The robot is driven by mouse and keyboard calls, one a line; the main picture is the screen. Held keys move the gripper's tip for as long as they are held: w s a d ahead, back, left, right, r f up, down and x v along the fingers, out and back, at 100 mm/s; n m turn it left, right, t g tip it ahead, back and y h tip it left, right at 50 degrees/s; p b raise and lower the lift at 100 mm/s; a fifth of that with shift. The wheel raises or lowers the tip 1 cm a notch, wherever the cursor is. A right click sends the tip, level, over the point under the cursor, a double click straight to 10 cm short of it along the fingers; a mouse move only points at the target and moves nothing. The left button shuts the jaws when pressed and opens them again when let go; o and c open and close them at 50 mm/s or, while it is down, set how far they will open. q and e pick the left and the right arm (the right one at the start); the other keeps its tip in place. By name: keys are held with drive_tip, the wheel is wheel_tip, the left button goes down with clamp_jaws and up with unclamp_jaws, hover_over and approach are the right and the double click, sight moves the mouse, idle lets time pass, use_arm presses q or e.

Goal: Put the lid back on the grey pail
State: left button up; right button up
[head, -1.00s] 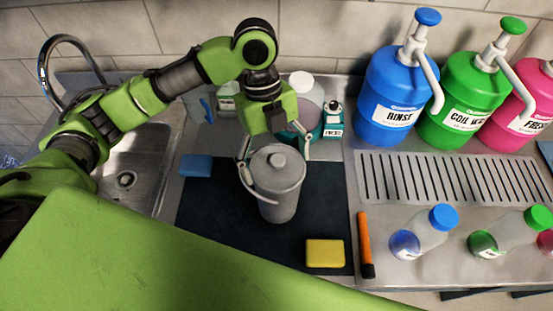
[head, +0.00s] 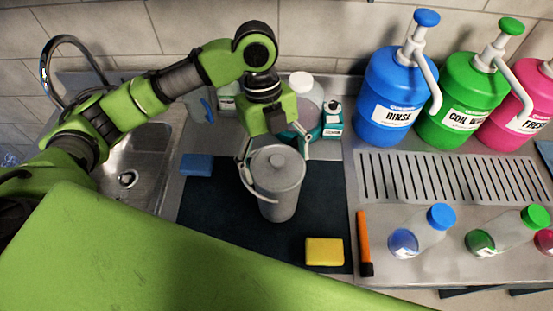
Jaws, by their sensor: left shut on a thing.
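The grey pail (head: 277,205) stands upright on the dark mat, with its pale handle hanging down on its left side. The grey lid (head: 278,168), with a round knob in its middle, is on top of the pail's opening; I cannot tell whether it is pressed fully down. My left gripper (head: 274,160) reaches down from behind the pail, its two fingers on either side of the lid at rim height, shut on the lid. My right gripper is not in view.
A yellow sponge (head: 324,251) and an orange-handled tool (head: 364,240) lie right of the pail. A blue sponge (head: 196,165) lies left, beside the sink (head: 130,175). Large pump jugs (head: 392,105) stand back right, behind a drain grate (head: 420,178). Small bottles (head: 421,232) lie front right.

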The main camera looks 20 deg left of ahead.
use_arm(q)
drive_tip(key=shift+f+p, duration=0.15)
drive_tip(key=shift+p, duration=0.15)
idle(0.5)
drive_tip(key=shift+p, duration=0.45)
idle(0.4)
drive_tip(key=o, duration=1.2)
wheel_tip(320, 180, up, 5)
drive_tip(key=p, duration=0.5)
drive_tip(key=shift+r+p, duration=0.3)
drive_tip(key=shift+r, duration=0.7)
clamp_jaws()
